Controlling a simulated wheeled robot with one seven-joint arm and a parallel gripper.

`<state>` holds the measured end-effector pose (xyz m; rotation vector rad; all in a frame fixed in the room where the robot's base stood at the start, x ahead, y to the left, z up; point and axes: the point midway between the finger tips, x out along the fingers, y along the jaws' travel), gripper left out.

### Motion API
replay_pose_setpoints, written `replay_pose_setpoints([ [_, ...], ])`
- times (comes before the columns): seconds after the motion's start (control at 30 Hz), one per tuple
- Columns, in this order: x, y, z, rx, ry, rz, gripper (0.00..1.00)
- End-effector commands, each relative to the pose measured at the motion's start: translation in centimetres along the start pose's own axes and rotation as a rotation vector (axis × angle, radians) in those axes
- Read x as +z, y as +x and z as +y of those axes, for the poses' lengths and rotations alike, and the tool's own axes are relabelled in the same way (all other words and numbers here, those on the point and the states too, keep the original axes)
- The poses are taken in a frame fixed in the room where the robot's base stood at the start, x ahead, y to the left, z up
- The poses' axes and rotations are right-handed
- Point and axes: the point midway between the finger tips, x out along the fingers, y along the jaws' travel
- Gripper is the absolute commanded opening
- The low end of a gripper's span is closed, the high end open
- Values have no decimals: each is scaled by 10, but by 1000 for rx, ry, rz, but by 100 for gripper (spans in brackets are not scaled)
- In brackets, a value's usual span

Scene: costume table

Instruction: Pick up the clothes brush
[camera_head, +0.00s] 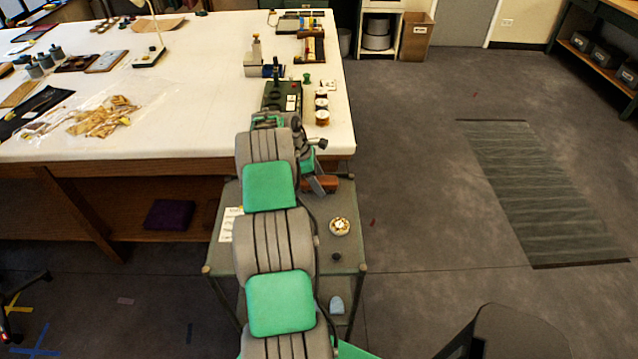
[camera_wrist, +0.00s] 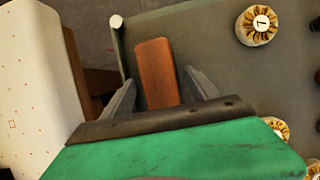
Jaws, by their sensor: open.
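The clothes brush, seen as a reddish-brown wooden block (camera_head: 328,184), lies on a small grey-green side table (camera_head: 348,262) near its far end. It shows large in the wrist view (camera_wrist: 157,72), and any bristles are hidden. My gripper (camera_wrist: 162,78) is open, with one grey finger on each side of the brush in the wrist view. Gaps show between the fingers and the brush, and I cannot tell how far the fingertips are above the tabletop. In the head view my arm and gripper (camera_head: 319,185) partly cover the brush.

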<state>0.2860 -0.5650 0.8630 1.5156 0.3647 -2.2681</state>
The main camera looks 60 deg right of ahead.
Motion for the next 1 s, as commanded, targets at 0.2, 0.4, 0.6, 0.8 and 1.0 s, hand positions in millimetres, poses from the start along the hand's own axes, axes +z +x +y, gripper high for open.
replay_pose_setpoints([
  [0.2,0,0,0,1,0,0,69],
  [0.4,-1,1,0,0,0,0,69],
  [0.6,-2,4,0,0,0,0,69],
  [0.8,-2,4,0,0,0,0,69],
  [1.0,-2,4,0,0,0,0,58],
])
